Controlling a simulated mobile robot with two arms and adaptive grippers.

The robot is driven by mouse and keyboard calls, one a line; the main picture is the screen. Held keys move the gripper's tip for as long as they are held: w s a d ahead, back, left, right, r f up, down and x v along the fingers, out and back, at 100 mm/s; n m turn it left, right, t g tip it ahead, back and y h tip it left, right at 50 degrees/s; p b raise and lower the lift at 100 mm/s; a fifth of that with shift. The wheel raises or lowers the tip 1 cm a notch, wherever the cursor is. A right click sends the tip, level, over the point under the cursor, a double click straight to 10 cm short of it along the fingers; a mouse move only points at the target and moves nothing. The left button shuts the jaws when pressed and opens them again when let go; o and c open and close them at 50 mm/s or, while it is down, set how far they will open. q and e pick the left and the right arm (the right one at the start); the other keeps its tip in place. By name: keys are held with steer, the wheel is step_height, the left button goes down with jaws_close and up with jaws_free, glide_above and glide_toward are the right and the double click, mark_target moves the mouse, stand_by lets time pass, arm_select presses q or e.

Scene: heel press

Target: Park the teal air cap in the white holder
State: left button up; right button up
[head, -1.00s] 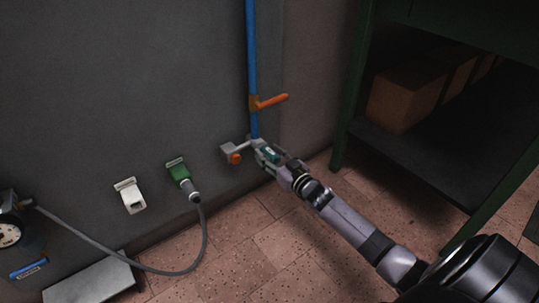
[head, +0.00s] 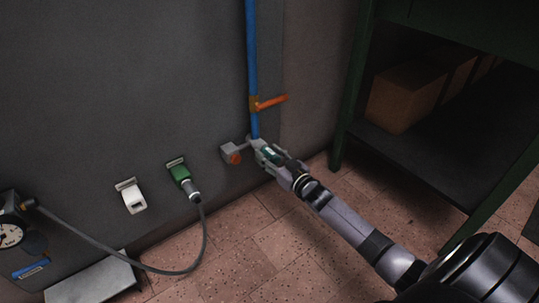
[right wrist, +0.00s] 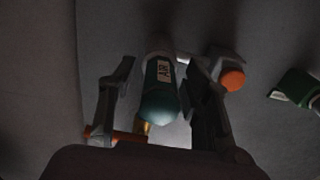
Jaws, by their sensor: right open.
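The teal air cap (right wrist: 159,92), with a white AIR label, sits between the spread fingers of my right gripper (right wrist: 158,70) in the right wrist view. A gap shows on the left side of the cap; the right finger is close, and contact there cannot be told. In the head view the cap (head: 270,153) shows between the fingers of my right gripper (head: 266,150), near the pipe's lower end. The fingers partly hide its seat. The white holder (head: 131,198) is on the wall to the left and looks empty. My left gripper is out of view.
A green holder (head: 176,163) with a hose plug (head: 190,187) is between the white holder and the pipe (head: 251,60). An orange lever (head: 271,102) and a grey fitting with an orange knob (head: 234,157) are near my gripper. A green-framed shelf (head: 440,160) stands right.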

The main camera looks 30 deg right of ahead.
steer(key=shift+p, duration=0.35)
steer(key=shift+c, duration=0.5)
jaws_close()
steer(key=shift+s, duration=0.1)
stand_by(0.4)
